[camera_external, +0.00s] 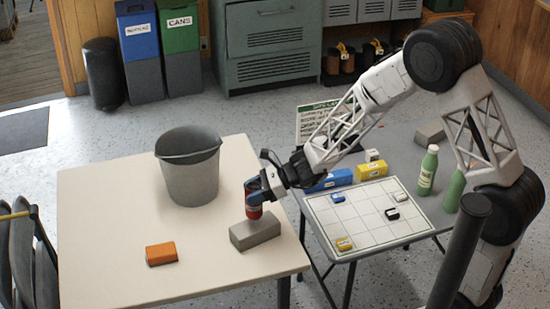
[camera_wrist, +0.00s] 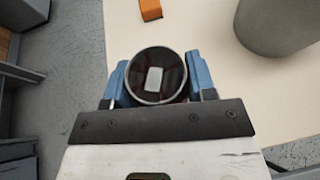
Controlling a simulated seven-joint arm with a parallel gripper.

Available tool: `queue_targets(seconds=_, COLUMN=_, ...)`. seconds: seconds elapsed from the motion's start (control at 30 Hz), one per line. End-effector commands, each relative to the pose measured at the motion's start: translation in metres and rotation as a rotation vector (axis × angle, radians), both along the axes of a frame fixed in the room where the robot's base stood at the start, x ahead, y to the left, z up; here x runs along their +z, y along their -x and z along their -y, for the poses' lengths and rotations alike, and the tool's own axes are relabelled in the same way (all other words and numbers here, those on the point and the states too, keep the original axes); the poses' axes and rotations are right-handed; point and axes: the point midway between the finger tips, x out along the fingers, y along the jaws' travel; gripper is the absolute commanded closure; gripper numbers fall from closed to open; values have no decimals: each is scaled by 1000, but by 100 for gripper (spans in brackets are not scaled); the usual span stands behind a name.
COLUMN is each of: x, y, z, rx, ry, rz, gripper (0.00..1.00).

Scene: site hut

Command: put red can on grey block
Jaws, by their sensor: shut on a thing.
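The red can (camera_external: 253,211) is upright in my gripper (camera_external: 258,193), over the far edge of the grey block in the outside view. In the wrist view the can (camera_wrist: 157,76) shows end-on as a dark round top between the two blue fingers of my gripper (camera_wrist: 158,84). The grey block (camera_external: 255,232) lies on the cream table. In the outside view the can's lower end is at or just above the block's top; I cannot tell whether they touch. The block is hidden in the wrist view.
A grey bucket (camera_external: 190,177) stands on the cream table (camera_external: 110,210), behind and left of the block. An orange block (camera_external: 161,253) lies at the front left. A grey table to the right holds a grid board (camera_external: 365,215), bottles and coloured blocks.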

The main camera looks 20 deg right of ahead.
Motion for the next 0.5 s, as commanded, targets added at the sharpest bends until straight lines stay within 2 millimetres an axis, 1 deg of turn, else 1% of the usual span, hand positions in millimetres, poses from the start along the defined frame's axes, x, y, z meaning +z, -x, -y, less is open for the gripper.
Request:
queue_targets(seconds=0.17, x=-5, y=0, z=0, rx=0, ry=1, rz=-1, gripper=82)
queue_targets(seconds=0.4, x=-28, y=0, z=0, rx=0, ry=1, rz=-2, gripper=82)
queue_targets(seconds=0.5, x=-34, y=0, z=0, rx=1, ry=0, rz=-1, gripper=82)
